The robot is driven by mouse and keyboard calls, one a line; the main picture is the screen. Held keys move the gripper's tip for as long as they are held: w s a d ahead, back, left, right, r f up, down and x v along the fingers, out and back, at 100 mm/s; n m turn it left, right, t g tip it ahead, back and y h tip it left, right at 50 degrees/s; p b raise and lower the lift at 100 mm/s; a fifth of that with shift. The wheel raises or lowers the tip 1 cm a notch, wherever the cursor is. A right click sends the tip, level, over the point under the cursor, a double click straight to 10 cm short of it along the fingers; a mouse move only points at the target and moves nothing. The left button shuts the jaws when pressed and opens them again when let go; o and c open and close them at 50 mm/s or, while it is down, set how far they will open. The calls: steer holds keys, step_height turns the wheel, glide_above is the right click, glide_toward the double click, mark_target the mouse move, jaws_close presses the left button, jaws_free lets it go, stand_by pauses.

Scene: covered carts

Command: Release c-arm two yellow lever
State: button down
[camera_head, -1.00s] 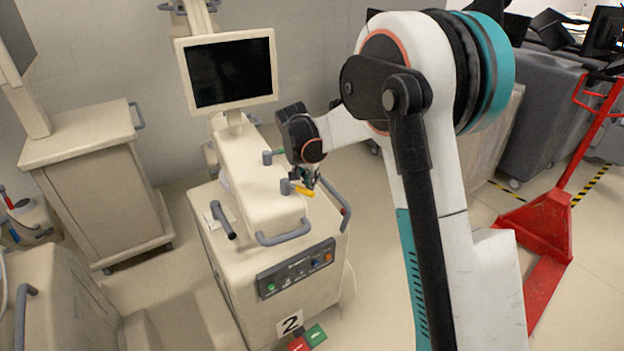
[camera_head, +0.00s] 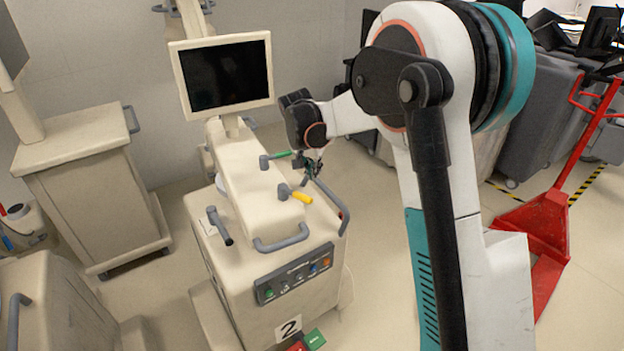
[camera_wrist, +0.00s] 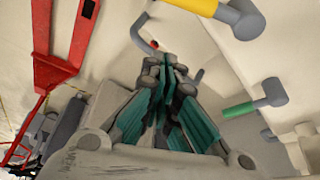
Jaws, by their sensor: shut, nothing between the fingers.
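The c-arm cart marked 2 (camera_head: 262,251) stands in the middle of the head view, with a monitor on its back. Its yellow lever (camera_head: 301,197) sticks out to the right from a grey pivot on the sloped top. It also shows at the top of the wrist view (camera_wrist: 196,5). A green lever (camera_head: 279,155) sits farther back on the same top, and in the wrist view it is at right (camera_wrist: 240,110). My gripper (camera_wrist: 168,72) is shut and empty. In the head view my gripper (camera_head: 314,170) hangs beside the cart top, behind the yellow lever and apart from it.
Grey rails (camera_head: 281,238) line the cart's front and right side, close to my gripper. A control panel (camera_head: 294,275) is on the front. Another beige cart (camera_head: 95,190) stands left. A red pallet jack (camera_head: 545,225) stands right. Floor between is clear.

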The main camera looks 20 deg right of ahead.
steer(key=v, duration=0.7)
steer(key=shift+p, duration=0.3)
steer(key=shift+s+a, duration=0.1)
steer(key=shift+s, duration=0.1)
steer(key=s+r+n+t+y+b, duration=0.2)
steer(key=s+n+b, duration=0.4)
steer(key=s, duration=1.4)
steer(key=s+f+n+t+b, duration=0.1)
steer(key=s+f+b, duration=0.2)
steer(key=s+f, duration=0.2)
steer(key=s+f+n+t+b, duration=0.1)
steer(key=s+f+b, duration=0.2)
steer(key=s, duration=0.8)
step_height(320, 180, down, 2)
steer(key=shift+s+a+f+n+y, duration=0.1)
steer(key=shift+s+a+n+y, duration=0.1)
steer(key=shift+n+y, duration=0.2)
